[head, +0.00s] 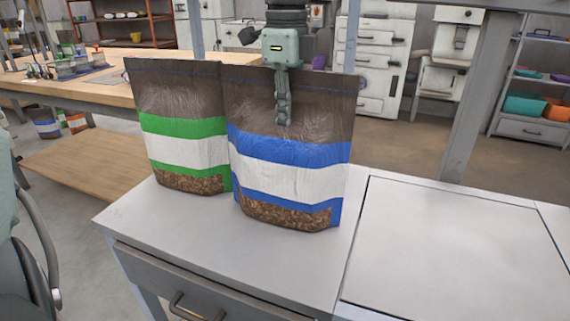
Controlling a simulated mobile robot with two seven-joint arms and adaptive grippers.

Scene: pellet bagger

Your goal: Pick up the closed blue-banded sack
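The blue-banded sack (291,178) stands upright on the white bench top, its top edge flat and closed-looking. It has a blue and white band, a brown film top and brown pellets showing at the bottom. My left gripper (283,110) points straight down at the middle of its top edge. One finger shows in front of the upper film; the other is hidden, probably behind the sack. Whether the fingers press on the film I cannot tell. My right gripper is not in view. A green-banded sack (184,148) stands close on the left, partly behind the blue-banded one.
The bench top (160,222) is clear in front of the sacks, and a flat white panel (455,250) to the right is bare. A grey post (478,95) rises behind the panel. A wooden table (150,66) and a shelf with bins (535,95) stand farther back.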

